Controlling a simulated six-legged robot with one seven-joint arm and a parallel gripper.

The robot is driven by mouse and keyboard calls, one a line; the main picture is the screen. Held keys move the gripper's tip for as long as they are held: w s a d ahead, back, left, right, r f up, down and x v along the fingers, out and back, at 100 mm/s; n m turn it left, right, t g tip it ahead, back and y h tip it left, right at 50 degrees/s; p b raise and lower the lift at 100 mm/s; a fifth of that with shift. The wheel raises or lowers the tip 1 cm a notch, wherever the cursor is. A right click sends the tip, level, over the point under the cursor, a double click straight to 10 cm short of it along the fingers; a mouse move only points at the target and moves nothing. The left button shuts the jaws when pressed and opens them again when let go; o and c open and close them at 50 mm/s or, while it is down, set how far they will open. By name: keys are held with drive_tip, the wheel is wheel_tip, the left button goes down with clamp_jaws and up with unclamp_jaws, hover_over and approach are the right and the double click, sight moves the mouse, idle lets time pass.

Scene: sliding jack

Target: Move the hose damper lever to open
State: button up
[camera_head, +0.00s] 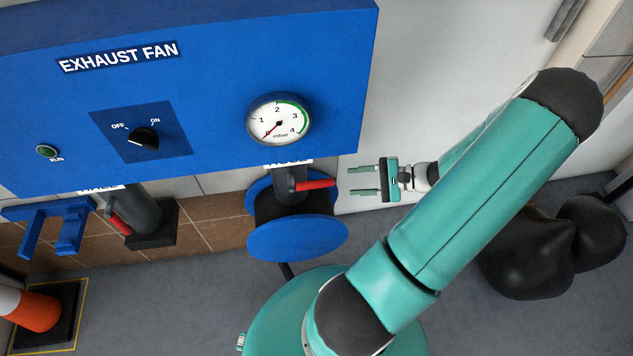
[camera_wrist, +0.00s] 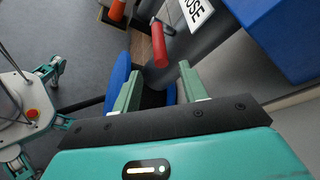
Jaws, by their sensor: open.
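The hose damper lever (camera_head: 316,184) is a red handle on a dark grey pipe (camera_head: 290,186) under the blue exhaust fan panel. It sticks out sideways to the right, across the pipe, with its tip toward my gripper (camera_head: 352,181). My gripper is open and empty, just right of the lever tip, with a small gap between them. In the wrist view the red lever (camera_wrist: 158,43) lies ahead of the gap between my two fingers (camera_wrist: 160,72). The label above the lever is partly cut off, ending in "USE" or "OSE" in the wrist view (camera_wrist: 199,12).
The blue panel (camera_head: 220,60) overhangs the lever, with a gauge (camera_head: 279,119) near zero and an OFF/ON knob (camera_head: 143,138). A blue hose reel (camera_head: 297,238) is below the lever. A second red lever (camera_head: 118,222) is further left. Black bags (camera_head: 540,250) lie right.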

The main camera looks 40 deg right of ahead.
sight(320, 183)
drive_tip(key=x, duration=1.1)
clamp_jaws()
